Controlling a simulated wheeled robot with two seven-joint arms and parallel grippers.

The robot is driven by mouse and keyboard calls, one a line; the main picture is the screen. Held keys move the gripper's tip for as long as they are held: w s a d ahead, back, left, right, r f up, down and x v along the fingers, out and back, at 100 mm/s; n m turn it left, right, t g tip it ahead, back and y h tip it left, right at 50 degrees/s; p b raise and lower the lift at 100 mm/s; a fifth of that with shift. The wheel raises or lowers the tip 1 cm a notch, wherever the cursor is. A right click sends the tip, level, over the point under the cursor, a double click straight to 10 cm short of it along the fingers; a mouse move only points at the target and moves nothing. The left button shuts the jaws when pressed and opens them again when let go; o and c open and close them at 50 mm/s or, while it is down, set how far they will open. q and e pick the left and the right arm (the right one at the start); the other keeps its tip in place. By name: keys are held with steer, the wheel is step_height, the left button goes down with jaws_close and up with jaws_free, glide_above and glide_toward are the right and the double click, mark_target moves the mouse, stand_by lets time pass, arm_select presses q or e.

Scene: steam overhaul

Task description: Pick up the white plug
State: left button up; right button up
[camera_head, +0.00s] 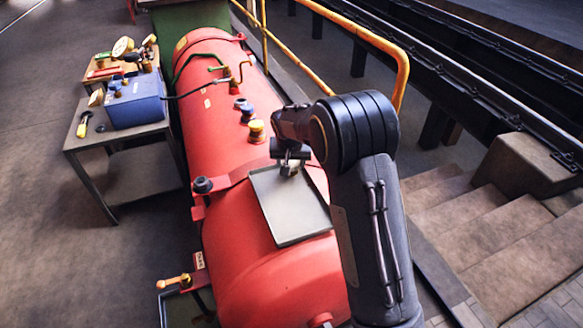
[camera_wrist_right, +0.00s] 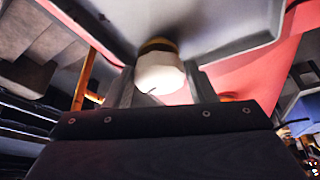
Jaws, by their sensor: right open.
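The white plug (camera_wrist_right: 158,76) shows in the right wrist view, a pale rounded end with a dark and yellowish band behind it. In the head view only a small pale part of it (camera_head: 288,170) shows at the grey tray (camera_head: 298,212) on the red boiler. My right gripper (camera_head: 290,157) is over the upper part of the tray, and its fingers are open. In the right wrist view the fingers (camera_wrist_right: 162,88) stand on either side of the plug, with small gaps showing. My left gripper is not in view.
The red boiler (camera_head: 262,282) carries blue and yellow-topped fittings (camera_head: 256,130) near the gripper. A small table (camera_head: 77,143) with a blue box (camera_head: 134,101) stands left. A yellow railing (camera_head: 345,28) and stone steps (camera_head: 470,215) are on the right.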

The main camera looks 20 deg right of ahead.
steer(key=shift+w+d+f, duration=0.1)
steer(key=shift+w+f, duration=0.05)
steer(key=shift+f, duration=0.3)
steer(key=shift+r, duration=0.1)
steer(key=c, duration=0.7)
